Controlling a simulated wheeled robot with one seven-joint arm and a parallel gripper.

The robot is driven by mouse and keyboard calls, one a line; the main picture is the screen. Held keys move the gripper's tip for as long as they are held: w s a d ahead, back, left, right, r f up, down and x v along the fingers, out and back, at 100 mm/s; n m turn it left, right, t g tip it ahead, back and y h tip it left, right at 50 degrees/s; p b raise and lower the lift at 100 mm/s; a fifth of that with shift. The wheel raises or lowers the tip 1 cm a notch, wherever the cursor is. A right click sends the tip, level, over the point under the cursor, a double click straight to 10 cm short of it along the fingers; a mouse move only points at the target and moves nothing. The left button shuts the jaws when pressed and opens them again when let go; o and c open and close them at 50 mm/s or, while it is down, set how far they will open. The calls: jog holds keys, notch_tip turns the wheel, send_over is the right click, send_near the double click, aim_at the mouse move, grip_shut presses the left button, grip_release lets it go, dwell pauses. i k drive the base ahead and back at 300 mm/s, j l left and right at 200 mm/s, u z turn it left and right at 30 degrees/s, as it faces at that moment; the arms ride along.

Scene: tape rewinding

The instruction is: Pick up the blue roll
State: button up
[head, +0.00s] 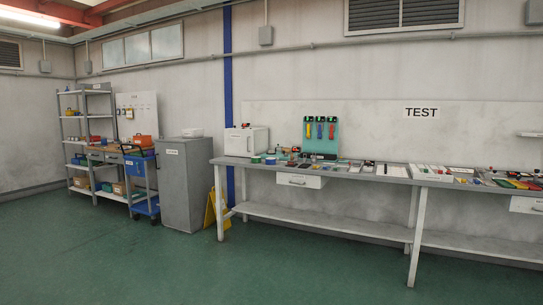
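A small blue roll (270,160) appears to lie near the left end of the long grey workbench (236,162). A similar green roll (256,159) is just left of it. Both are far off and very small, so their exact shape is hard to tell. My gripper and arm do not show in the head view.
A white box-shaped appliance (245,141) stands behind the rolls. A teal tool stand (320,137) is to their right, with several small items along the bench. A grey cabinet (183,185) and yellow floor sign (212,212) are left. The green floor (200,270) in front is clear.

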aim_at(269, 161)
jog(key=u, duration=0.3)
jog(key=i, duration=4.3)
